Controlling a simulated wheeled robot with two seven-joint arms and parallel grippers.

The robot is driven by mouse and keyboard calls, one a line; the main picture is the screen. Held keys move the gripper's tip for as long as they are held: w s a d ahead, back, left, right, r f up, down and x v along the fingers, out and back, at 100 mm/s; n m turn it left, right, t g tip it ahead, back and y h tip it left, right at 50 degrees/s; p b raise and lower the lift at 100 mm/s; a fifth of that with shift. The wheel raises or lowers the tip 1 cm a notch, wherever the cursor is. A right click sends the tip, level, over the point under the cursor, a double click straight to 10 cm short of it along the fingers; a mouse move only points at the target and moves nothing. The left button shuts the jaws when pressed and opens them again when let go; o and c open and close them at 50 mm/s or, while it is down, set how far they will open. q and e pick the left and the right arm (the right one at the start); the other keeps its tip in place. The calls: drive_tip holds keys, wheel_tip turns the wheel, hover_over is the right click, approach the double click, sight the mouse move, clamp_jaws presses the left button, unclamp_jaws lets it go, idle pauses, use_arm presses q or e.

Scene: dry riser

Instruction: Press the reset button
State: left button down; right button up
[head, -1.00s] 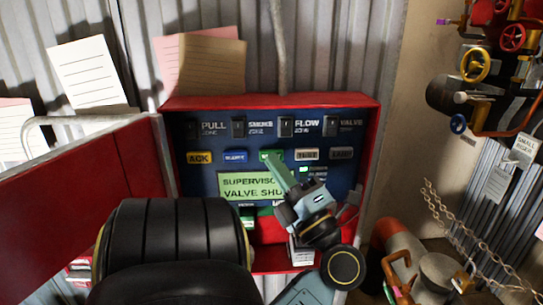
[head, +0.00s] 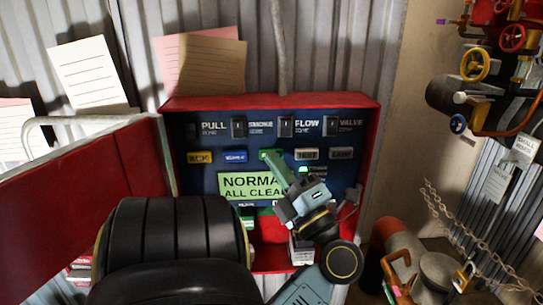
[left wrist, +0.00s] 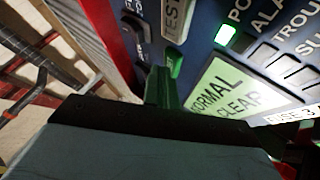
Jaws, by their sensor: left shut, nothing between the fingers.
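The reset button (head: 266,154) is the green button in the middle of the button row on the blue alarm panel (head: 205,185). It also shows in the left wrist view (left wrist: 175,62). My left gripper (head: 275,163) is shut and empty, with its narrow fingertips at the button and partly covering it. In the left wrist view the fingertips (left wrist: 158,86) are right beside the green button; I cannot tell whether they touch it. The panel display (head: 250,186) reads "NORMAL ALL CLEAR". A green light (left wrist: 225,34) is lit on the panel. My right gripper is not in view.
The panel sits in a red box (head: 370,150) whose red door (head: 85,180) stands open to the left. Yellow, blue and grey buttons flank the green one. Pipes with valve wheels (head: 474,65) and a chain (head: 450,220) are at the right.

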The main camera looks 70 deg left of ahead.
use_arm(q)
drive_tip(key=shift+d, duration=0.1)
drive_tip(key=shift+s+d, duration=0.25)
drive_tip(key=shift+d, duration=0.6)
